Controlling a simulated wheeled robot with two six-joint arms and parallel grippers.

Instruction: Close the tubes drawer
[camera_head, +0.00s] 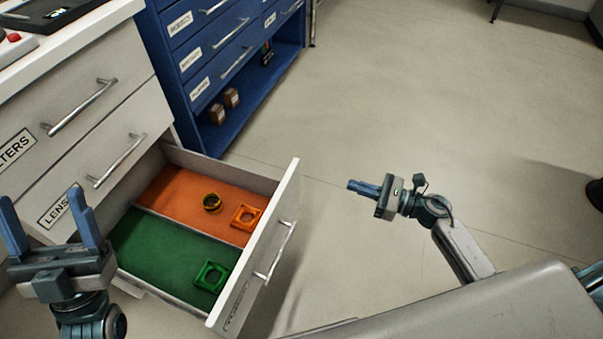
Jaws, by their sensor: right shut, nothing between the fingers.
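A white drawer (287,211) stands pulled out low in the white cabinet. Its front has a silver bar handle (274,250) and a label too small to read. Inside are an orange section and a green section with a divider between them. My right gripper (352,186) is shut and empty, over the floor to the right of the drawer front and apart from it. My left gripper (40,203) is open and empty, in front of the cabinet at the left of the drawer. It hides part of the LENS label.
The drawer holds an orange square holder (246,217), a dark yellow ring (212,202) and a green square holder (211,276). Closed drawers with handles (118,160) sit above. A blue cabinet (228,68) with small brown boxes stands behind.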

